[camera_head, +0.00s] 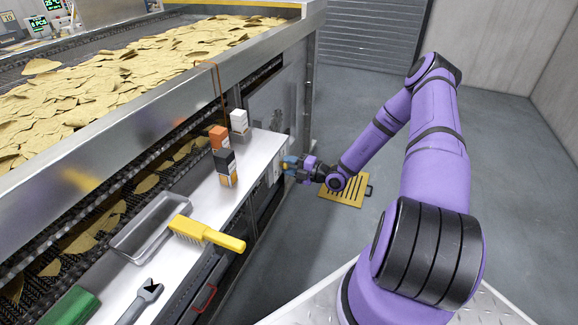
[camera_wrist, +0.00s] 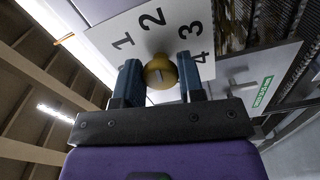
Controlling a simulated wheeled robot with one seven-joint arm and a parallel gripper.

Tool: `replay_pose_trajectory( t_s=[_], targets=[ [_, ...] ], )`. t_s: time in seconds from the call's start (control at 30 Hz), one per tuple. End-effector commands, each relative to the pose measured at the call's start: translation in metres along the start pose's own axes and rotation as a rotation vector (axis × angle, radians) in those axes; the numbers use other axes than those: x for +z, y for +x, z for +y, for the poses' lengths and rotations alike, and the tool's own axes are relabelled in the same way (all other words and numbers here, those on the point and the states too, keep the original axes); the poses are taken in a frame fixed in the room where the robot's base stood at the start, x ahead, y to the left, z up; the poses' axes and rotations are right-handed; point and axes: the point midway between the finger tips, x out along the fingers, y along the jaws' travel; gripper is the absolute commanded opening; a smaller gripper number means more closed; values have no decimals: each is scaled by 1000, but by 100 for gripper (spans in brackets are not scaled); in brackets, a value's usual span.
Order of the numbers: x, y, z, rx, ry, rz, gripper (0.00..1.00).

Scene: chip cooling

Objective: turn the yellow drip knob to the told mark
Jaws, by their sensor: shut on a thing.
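The yellow drip knob (camera_wrist: 160,72) sits on a white plate (camera_wrist: 146,32) with the marks 1, 2, 3 and 4. My gripper (camera_wrist: 162,82) has its two blue fingers on either side of the knob and is shut on it. The light line on the knob's face stands almost upright in the wrist view; which mark it points to is hard to tell. In the head view my gripper (camera_head: 289,163) reaches the front of the machine below the shelf edge, and the knob is hidden there.
A red handle (camera_head: 204,298) is on the front.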

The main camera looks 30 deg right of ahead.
Motion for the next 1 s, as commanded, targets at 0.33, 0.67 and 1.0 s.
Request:
replay_pose_trajectory(
  t_s=[0.33,0.67,1.0],
  targets=[
    [1,-1,0,-1,-1,-2,60],
    [1,-22,0,-1,-1,-3,60],
    [1,-84,0,-2,-1,-4,60]
  ],
)
